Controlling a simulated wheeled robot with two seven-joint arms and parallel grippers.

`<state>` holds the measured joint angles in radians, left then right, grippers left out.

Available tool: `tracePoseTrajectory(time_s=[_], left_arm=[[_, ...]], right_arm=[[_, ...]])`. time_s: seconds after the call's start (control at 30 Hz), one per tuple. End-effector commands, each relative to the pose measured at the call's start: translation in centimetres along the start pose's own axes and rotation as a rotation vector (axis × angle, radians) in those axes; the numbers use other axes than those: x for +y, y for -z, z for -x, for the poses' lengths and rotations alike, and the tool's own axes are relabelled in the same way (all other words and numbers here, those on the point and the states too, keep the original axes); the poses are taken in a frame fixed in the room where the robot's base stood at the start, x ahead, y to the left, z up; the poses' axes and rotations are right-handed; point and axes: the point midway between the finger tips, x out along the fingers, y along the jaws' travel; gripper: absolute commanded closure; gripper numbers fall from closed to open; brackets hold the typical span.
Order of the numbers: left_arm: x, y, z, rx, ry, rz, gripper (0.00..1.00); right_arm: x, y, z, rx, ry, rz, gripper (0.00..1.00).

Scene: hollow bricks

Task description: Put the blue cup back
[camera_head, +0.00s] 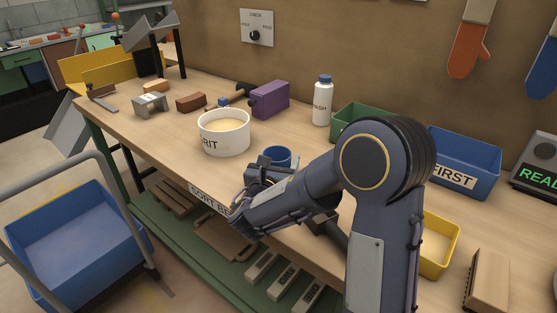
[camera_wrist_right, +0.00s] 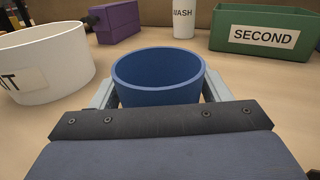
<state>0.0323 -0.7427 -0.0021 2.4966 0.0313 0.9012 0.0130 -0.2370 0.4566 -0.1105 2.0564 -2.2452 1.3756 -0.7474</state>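The blue cup (camera_head: 277,154) is upright near the front edge of the workbench (camera_head: 300,207), right of the white GRIT tub (camera_head: 224,132). In the right wrist view the blue cup (camera_wrist_right: 158,77) sits between the two fingers of my right gripper (camera_head: 266,171), its open rim facing up. The fingers lie close along both sides of the cup; I cannot tell whether they press on it. The lower part of the cup is hidden by the gripper. My left gripper is not in view.
Behind the cup stand a purple box (camera_head: 270,98), a white WASH bottle (camera_head: 322,101) and a green SECOND bin (camera_wrist_right: 262,34). A blue FIRST bin (camera_head: 465,163) and a yellow bin (camera_head: 438,245) are to the right.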

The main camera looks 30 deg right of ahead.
Motion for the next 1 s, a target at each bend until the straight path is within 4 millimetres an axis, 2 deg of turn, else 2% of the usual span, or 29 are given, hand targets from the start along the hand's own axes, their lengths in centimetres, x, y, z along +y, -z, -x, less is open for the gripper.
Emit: tracePoseTrajectory(time_s=[0.07, 0.4, 0.47, 0.57, 0.8, 1.0], left_arm=[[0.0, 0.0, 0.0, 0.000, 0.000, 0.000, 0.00], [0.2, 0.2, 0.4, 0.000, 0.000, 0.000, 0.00], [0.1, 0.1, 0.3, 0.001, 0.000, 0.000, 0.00], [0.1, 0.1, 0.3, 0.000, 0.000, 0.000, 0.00], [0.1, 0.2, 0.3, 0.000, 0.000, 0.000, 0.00], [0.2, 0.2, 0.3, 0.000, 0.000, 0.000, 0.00]], right_arm=[[0.0, 0.0, 0.0, 0.000, 0.000, 0.000, 0.19], [0.0, -0.5, 0.0, 0.000, 0.000, 0.000, 0.19], [0.1, -0.3, 0.6, 0.000, -0.003, 0.000, 0.19], [0.1, -0.3, 2.2, 0.000, -0.006, 0.001, 0.19], [0.1, -0.3, 7.5, -0.001, -0.008, 0.001, 0.19], [0.1, -0.3, 10.8, -0.001, -0.004, 0.001, 0.19]])
